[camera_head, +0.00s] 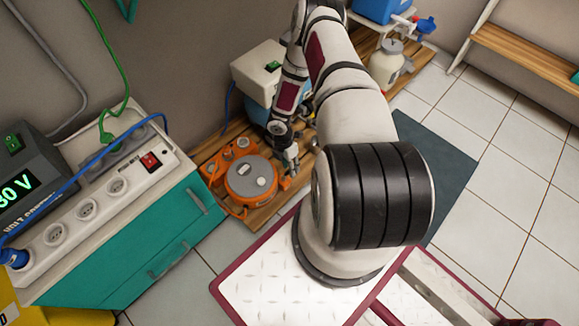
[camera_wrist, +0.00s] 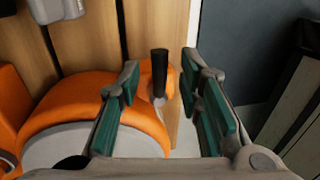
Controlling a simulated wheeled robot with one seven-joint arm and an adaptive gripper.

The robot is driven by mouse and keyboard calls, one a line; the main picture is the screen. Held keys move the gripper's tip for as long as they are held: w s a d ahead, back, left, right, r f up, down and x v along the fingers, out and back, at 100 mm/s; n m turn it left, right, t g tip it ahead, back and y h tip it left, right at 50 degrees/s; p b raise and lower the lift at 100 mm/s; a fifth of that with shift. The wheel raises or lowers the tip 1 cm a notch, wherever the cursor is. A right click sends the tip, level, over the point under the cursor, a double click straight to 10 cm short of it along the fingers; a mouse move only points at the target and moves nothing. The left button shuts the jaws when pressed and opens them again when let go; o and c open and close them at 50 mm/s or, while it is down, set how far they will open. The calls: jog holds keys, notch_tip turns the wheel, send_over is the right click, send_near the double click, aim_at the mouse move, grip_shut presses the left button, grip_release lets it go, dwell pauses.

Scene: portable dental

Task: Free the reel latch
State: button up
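The orange cable reel (camera_head: 250,180) with a grey round face sits on a low wooden board. In the wrist view its orange housing (camera_wrist: 85,92) fills the left side. A short black upright peg (camera_wrist: 159,72), which looks like the reel latch, stands at the housing's right edge. My gripper (camera_wrist: 161,64) is open, with its green-padded fingers apart and the peg showing between them. I cannot tell whether the peg is within finger reach or just beyond. In the head view my gripper (camera_head: 290,160) is at the reel's right side, and the latch is not clear there.
A teal cabinet (camera_head: 165,235) with a white power strip (camera_head: 95,205) and a voltage meter (camera_head: 25,175) stands left of the reel. A white-and-blue box (camera_head: 258,72) and a white bottle (camera_head: 387,65) stand behind. A dark mat (camera_head: 440,165) lies right of my arm.

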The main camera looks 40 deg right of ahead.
grip_shut()
jog(key=shift+s, duration=0.1)
jog(key=m, duration=0.2)
jog(key=shift+s+m+b, duration=0.35)
jog(key=shift+m, duration=0.05)
jog(key=shift+s+a+m+t+y, duration=0.35)
jog(key=shift+s+a+m, duration=0.25)
jog(key=shift+m, duration=1.95)
jog(key=shift+s+a+m+t+y, duration=0.45)
jog(key=shift+s+m, duration=0.15)
jog(key=shift+m, duration=1.9)
jog(key=shift+s+a+m+t+y, duration=0.3)
jog(key=shift+s+a+m, duration=0.3)
jog(key=shift+m, duration=1.95)
